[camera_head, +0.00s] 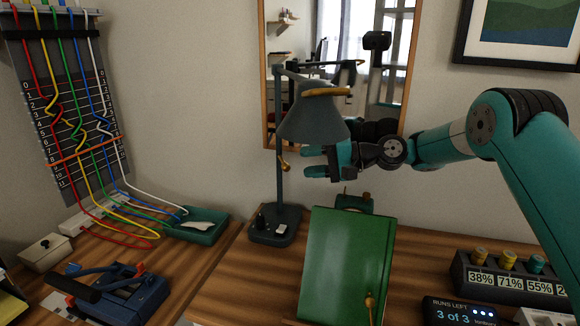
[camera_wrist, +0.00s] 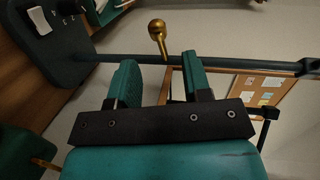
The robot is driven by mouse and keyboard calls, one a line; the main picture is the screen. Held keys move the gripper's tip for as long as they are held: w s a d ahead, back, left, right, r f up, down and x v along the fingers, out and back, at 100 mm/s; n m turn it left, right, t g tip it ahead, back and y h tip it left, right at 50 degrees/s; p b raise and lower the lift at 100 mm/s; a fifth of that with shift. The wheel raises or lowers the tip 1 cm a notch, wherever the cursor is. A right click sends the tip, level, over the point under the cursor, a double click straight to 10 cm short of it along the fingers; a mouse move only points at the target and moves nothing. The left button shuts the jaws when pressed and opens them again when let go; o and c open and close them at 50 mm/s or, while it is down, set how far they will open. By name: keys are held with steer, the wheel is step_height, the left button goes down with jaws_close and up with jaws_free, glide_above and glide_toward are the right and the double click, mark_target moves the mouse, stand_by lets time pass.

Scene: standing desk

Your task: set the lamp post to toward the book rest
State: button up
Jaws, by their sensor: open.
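The dark desk lamp has its base (camera_head: 272,232) on the desk and an upright post (camera_head: 280,190). Its grey shade (camera_head: 311,120) leans right from the post, above my gripper. A brass-coloured knob (camera_head: 285,165) sticks out from the post; it also shows in the wrist view (camera_wrist: 157,27), just beyond and between my fingertips. My gripper (camera_head: 308,161) is open and empty, right of the post and pointing at it. In the wrist view, the post (camera_wrist: 230,65) runs across beyond the fingers (camera_wrist: 160,64).
A framed mirror (camera_head: 270,60) hangs behind the lamp. A labelled block with coloured knobs (camera_head: 510,280) and a small display (camera_head: 458,312) are at right. A green tray (camera_head: 203,232) and a blue device (camera_head: 115,295) are at left. Bare desk lies left of the book.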

steer(key=p+v, duration=1)
steer(key=p, duration=0.3)
steer(key=shift+d+r+p, duration=0.15)
steer(key=shift+d+p, duration=0.15)
steer(key=shift+d, duration=0.05)
